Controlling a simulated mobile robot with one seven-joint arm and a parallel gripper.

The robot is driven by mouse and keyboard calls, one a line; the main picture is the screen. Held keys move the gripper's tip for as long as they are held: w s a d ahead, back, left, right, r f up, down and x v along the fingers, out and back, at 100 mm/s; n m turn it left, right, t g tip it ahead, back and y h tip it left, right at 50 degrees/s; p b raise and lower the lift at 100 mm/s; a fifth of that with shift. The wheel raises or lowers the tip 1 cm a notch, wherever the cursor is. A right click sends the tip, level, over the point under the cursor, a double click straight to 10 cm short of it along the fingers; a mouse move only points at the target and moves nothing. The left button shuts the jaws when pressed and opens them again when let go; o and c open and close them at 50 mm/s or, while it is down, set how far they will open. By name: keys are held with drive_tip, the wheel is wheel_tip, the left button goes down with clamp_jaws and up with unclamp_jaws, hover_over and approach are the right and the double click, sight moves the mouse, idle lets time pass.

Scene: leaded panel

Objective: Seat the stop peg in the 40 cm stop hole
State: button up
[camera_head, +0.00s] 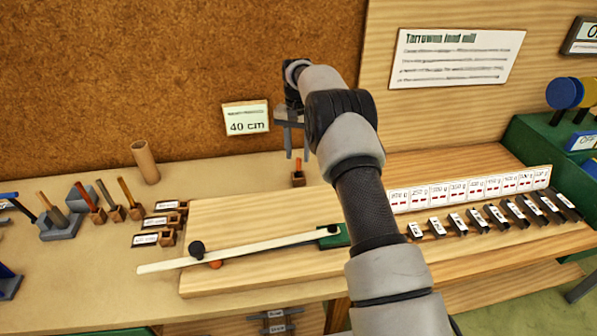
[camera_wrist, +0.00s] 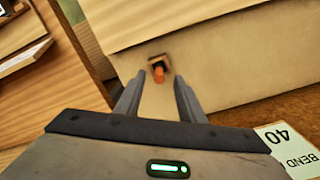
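A card reading "40 cm" (camera_head: 246,117) is on the back wall. I cannot make out the 40 cm stop hole.
A pale strip (camera_head: 265,247) lies across the board (camera_head: 230,210), with a black knob (camera_head: 197,248) and orange disc (camera_head: 216,264) at its left. Labelled wooden blocks (camera_head: 168,222) stand left of the board; a cardboard tube (camera_head: 146,161) stands behind. Several dark pieces (camera_head: 480,216) line the right.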

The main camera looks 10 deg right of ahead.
sight(299, 158)
drive_tip(key=shift+d+f+p, duration=0.1)
drive_tip(key=shift+f+p, duration=0.2)
drive_tip(key=shift+f, duration=2.65)
clamp_jaws()
